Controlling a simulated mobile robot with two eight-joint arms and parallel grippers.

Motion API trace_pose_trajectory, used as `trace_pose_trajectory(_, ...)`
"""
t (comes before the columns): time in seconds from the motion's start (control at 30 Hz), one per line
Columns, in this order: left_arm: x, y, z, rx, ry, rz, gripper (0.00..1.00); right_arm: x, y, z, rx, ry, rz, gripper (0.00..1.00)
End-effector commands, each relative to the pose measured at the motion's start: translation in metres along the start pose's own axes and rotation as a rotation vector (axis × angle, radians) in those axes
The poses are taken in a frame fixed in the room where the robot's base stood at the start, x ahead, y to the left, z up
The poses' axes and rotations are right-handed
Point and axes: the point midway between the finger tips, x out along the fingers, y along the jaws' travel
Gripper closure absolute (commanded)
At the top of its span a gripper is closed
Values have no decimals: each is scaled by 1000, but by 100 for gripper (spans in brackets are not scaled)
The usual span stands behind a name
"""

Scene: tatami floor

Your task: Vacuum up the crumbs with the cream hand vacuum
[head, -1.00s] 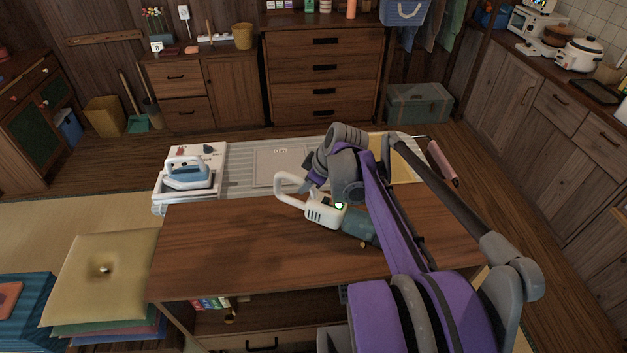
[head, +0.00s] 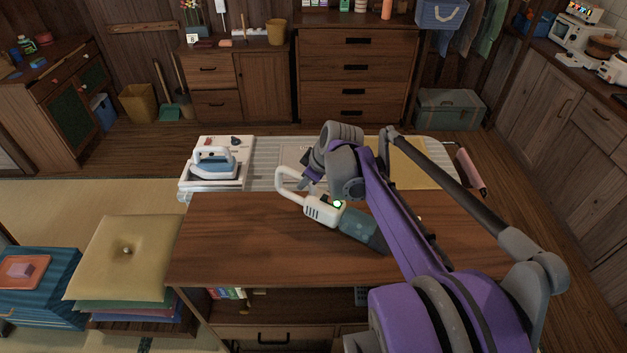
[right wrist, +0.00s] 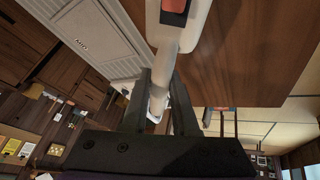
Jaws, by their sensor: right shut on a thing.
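The cream hand vacuum (head: 322,211) is over the brown wooden table top (head: 255,245), its loop handle to the left and its dark clear nozzle to the lower right. A green light shows on it. My right gripper (head: 311,183) is shut on its handle; in the right wrist view the fingers (right wrist: 158,100) close around the cream handle (right wrist: 170,60). I cannot tell whether the nozzle touches the table. No crumbs can be made out clearly; my purple right arm hides part of the table's right side. My left gripper is not in view.
An ironing board (head: 265,178) with a blue-white iron (head: 213,163) on its left end stands along the table's far edge. A cushion stack (head: 127,250) is left of the table. The table's left half is clear.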

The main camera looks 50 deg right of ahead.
Motion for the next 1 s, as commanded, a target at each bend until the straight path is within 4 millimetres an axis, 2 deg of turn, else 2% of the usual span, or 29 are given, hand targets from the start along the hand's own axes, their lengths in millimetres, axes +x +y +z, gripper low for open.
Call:
trace_pose_trajectory(0.07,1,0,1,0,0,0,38,2,-2,-6,-1,1,-1,100)
trace_pose_trajectory(0.73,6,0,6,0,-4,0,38,21,34,-25,0,0,0,100)
trace_pose_trajectory(1.0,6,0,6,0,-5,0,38,30,39,-40,-1,0,-1,100)
